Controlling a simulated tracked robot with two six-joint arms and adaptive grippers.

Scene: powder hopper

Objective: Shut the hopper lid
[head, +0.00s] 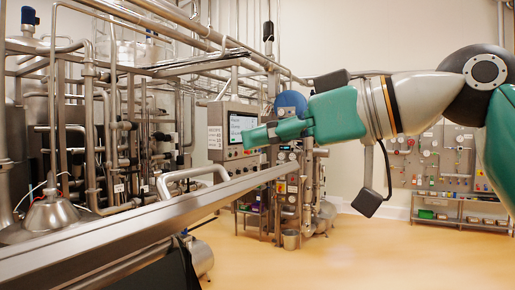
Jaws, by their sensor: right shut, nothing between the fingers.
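A long brushed-metal panel (110,222), which looks like the hopper lid seen nearly edge-on, runs from the lower left up toward the middle. A bent tubular handle (190,174) stands at its far edge. The hopper's opening is hidden, so I cannot tell how far the lid is open. My right gripper (248,137) comes in from the right, green fingers together and empty, pointing left. In the picture it is above the panel's right end, with a visible gap. My left gripper is not in view.
Steel pipework and vessels (110,110) fill the left and back. A control panel with a screen (240,126) stands behind my right gripper. A metal bucket (291,239) stands on the floor. A tool board (440,160) hangs at the right. The orange floor at lower right is clear.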

